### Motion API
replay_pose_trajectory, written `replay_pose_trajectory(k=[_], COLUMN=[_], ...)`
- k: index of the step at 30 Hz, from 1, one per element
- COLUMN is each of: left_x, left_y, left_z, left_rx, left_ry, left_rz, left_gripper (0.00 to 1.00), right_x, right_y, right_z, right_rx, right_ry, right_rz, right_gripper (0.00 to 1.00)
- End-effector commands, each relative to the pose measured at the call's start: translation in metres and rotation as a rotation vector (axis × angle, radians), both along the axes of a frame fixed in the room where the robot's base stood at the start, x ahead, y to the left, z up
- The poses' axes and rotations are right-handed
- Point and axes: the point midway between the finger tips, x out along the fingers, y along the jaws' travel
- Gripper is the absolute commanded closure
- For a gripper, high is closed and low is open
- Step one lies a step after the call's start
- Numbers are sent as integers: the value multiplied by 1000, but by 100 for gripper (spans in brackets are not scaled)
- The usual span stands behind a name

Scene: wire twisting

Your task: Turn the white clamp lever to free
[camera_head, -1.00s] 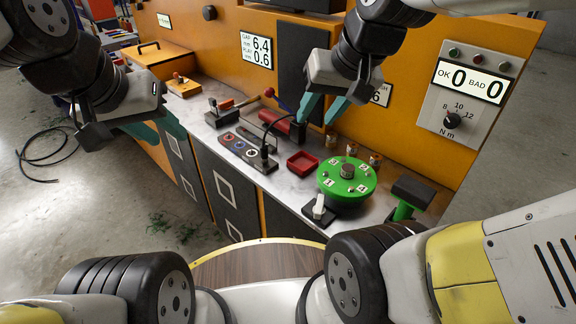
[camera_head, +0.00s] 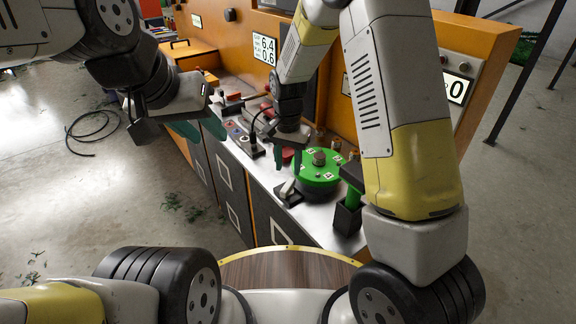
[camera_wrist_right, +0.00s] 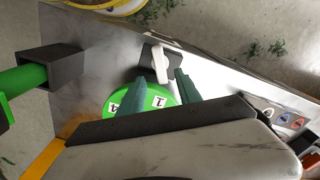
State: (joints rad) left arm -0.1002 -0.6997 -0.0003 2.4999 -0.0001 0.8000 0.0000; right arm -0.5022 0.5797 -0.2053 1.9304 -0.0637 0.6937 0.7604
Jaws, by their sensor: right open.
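The white clamp lever (camera_head: 287,187) stands on a small black base at the front edge of the metal bench, beside the green numbered turntable (camera_head: 319,176). In the right wrist view the lever (camera_wrist_right: 160,62) shows just beyond my fingertips. My right gripper (camera_head: 284,164) points down above the lever and the turntable's left side. In the right wrist view my right gripper (camera_wrist_right: 161,77) is open, its teal fingers on either side of the line to the lever; I see no contact. My left gripper (camera_head: 203,134) is open and empty, in front of the bench's left part.
A green-handled tool (camera_head: 352,196) stands in a black holder right of the turntable; the holder also shows in the right wrist view (camera_wrist_right: 55,68). The orange back wall rises behind.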

Motion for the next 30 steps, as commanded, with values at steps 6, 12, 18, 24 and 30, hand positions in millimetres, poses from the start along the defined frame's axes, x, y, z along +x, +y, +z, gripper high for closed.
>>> replay_pose_trajectory(k=[6, 12, 18, 24, 30], left_x=[0, 0, 0, 0, 0], left_y=[0, 0, 0, 0, 0], left_z=[0, 0, 0, 0, 0], left_rx=[0, 0, 0, 0, 0], left_ry=[0, 0, 0, 0, 0], left_rz=[0, 0, 0, 0, 0], left_gripper=[64, 64, 64, 64, 64], right_x=[-1, -1, 0, -1, -1], right_y=[0, -1, 0, 0, 0], right_z=[-35, -62, -71, -72, -71], right_rx=[-1, 0, 1, 1, 1], right_ry=[4, 2, 1, 1, 1], right_rz=[1, 1, 1, 1, 1], right_gripper=[59, 59, 59, 59, 96])
